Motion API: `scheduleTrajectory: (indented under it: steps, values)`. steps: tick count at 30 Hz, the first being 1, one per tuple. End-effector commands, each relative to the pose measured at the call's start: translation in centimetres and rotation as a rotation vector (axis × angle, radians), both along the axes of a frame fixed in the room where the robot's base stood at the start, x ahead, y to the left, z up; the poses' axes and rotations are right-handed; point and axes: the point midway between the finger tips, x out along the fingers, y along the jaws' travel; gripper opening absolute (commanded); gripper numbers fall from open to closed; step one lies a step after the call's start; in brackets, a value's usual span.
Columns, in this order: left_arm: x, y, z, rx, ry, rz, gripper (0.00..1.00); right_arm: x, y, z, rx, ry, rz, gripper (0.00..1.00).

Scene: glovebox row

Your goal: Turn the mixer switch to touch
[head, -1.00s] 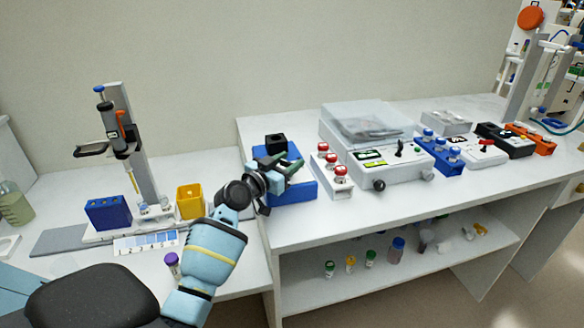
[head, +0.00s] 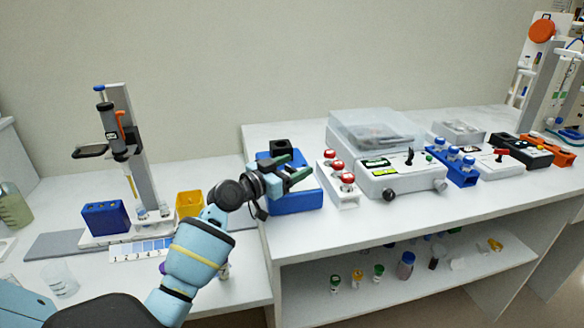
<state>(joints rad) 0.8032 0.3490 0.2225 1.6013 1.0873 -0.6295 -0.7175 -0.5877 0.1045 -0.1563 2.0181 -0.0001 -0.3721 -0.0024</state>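The mixer is a blue box (head: 294,202) with a black cup holder (head: 281,148) on top, near the left end of the raised white bench. My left gripper (head: 297,168) is in front of the mixer and covers part of its front and top. Its two dark green fingers are spread apart, pointing right, with nothing visible between them. The mixer's switch cannot be made out; I cannot tell its setting or whether the gripper touches the mixer. My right gripper is out of view.
A white rack of red-capped vials (head: 350,199) stands close to the mixer's right. A white device with a clear lid (head: 372,128) and a blue vial rack (head: 450,177) follow. A yellow bin (head: 189,203) and a pipette stand (head: 134,160) are on the lower left bench.

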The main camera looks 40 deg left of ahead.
Motion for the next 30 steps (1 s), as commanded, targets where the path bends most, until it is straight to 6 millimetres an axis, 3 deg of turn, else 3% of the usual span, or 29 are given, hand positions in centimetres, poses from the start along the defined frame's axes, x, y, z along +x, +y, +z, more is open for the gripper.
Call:
scheduleTrajectory:
  steps: [8, 21, 30]
  values:
    - [-0.6, 0.1, -0.3, 0.001, 0.004, 0.000, 0.65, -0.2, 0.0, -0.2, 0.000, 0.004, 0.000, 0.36]
    - [-6.5, 1.5, -0.4, 0.002, 0.004, 0.000, 0.65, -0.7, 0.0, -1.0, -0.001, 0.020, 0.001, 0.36]
    - [-7.6, 1.7, -0.1, 0.000, 0.000, -0.001, 0.65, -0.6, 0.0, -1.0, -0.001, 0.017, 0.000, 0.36]
